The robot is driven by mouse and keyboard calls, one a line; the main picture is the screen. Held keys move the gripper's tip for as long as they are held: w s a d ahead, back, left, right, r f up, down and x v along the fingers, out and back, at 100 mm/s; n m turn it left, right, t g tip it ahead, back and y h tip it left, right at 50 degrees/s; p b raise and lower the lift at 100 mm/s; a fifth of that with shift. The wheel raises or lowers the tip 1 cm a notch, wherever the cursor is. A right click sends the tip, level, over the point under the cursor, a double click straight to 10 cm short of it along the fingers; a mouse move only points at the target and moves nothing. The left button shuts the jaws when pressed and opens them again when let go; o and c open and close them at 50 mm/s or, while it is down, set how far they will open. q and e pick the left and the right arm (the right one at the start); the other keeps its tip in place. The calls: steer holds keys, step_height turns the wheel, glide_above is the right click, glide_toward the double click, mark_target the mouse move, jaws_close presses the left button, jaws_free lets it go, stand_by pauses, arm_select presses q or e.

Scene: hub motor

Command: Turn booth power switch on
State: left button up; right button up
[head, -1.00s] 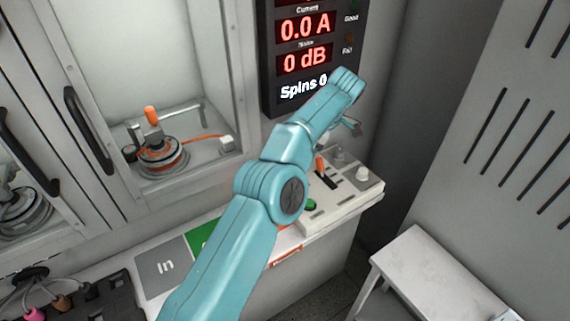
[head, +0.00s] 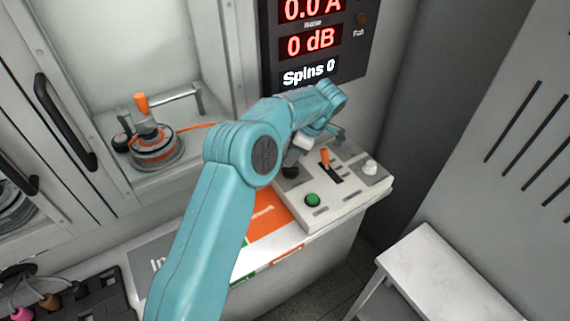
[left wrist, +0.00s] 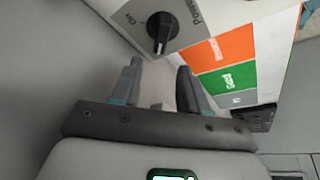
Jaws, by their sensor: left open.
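The booth power switch is a black rotary knob (left wrist: 162,30) on a light grey panel, with "Power" and "ON" lettering around it in the left wrist view. The knob (head: 290,171) also shows at the left back of the control panel (head: 325,212) in the head view, partly hidden by my arm. My left gripper (left wrist: 158,78) is open and empty. Its two fingers point toward the knob, which lies just beyond the fingertips, apart from them. In the head view my left wrist is over the panel's back left part. My right gripper is not in view.
The panel also carries a green button (head: 312,200), an orange-tipped lever (head: 325,157) and a white knob (head: 370,167). A display (head: 312,42) hangs above. A glazed booth with a motor (head: 155,145) is left. A white stool (head: 435,265) stands at front right.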

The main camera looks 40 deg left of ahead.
mark_target(290, 170)
arm_select(q)
steer(key=x, duration=0.6)
steer(key=shift+w, duration=0.1)
jaws_close()
